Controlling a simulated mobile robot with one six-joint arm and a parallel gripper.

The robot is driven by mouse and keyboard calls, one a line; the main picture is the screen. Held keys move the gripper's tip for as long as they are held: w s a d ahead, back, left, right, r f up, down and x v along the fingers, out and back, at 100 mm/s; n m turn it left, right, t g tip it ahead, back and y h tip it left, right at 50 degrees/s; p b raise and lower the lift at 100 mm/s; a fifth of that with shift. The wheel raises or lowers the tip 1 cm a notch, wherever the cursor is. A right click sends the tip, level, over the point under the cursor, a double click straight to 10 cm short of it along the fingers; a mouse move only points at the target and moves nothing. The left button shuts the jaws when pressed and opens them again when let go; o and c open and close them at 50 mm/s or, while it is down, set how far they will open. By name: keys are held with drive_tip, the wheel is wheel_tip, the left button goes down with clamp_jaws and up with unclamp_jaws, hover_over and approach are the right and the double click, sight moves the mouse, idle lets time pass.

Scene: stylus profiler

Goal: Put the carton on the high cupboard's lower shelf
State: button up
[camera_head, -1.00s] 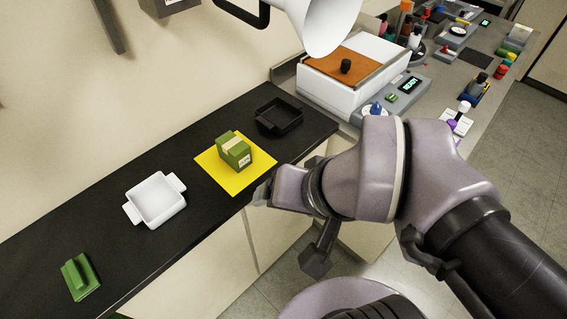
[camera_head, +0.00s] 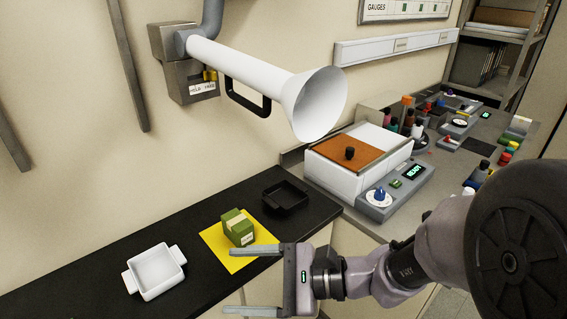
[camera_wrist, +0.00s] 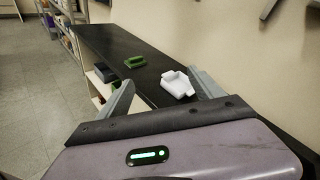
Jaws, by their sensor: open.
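The carton (camera_head: 238,228) is a small green box with a pale band and a white label. It stands on a yellow mat (camera_head: 215,245) on the black counter in the head view. My gripper (camera_head: 238,281) is open and empty, its two fingers pointing left, in front of and to the right of the carton, not touching it. In the wrist view my gripper's fingers (camera_wrist: 163,92) are spread apart with nothing between them close up, and the carton is not seen. I cannot make out the high cupboard or its lower shelf in these views.
A white dish (camera_head: 157,272) stands left of the mat and a black tray (camera_head: 286,197) behind it to the right. A green block-like item (camera_wrist: 134,62) lies farther along the counter. A white extraction funnel (camera_head: 318,103) hangs above. A white instrument (camera_head: 345,172) stands at the right.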

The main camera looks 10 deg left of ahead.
drive_tip(key=w+a+f+m+t+y, duration=0.1)
drive_tip(key=w+f+m+t+y, duration=0.1)
drive_tip(key=w+f+m+t, duration=0.3)
drive_tip(key=m+t+h, duration=0.4)
drive_tip(key=m+t, duration=0.3)
drive_tip(key=m, duration=0.1)
approach(237, 224)
drive_tip(key=b+x, duration=0.1)
drive_tip(key=x, duration=0.2)
drive_tip(key=f+b+x, duration=0.1)
drive_tip(key=b+x, duration=0.1)
drive_tip(key=x, duration=0.2)
drive_tip(key=f+b+x, duration=0.1)
drive_tip(key=x, duration=0.3)
drive_tip(key=shift+w+d, duration=0.1)
drive_tip(key=shift+w, duration=0.3)
drive_tip(key=shift+r, duration=0.1)
clamp_jaws()
drive_tip(key=shift+r, duration=0.1)
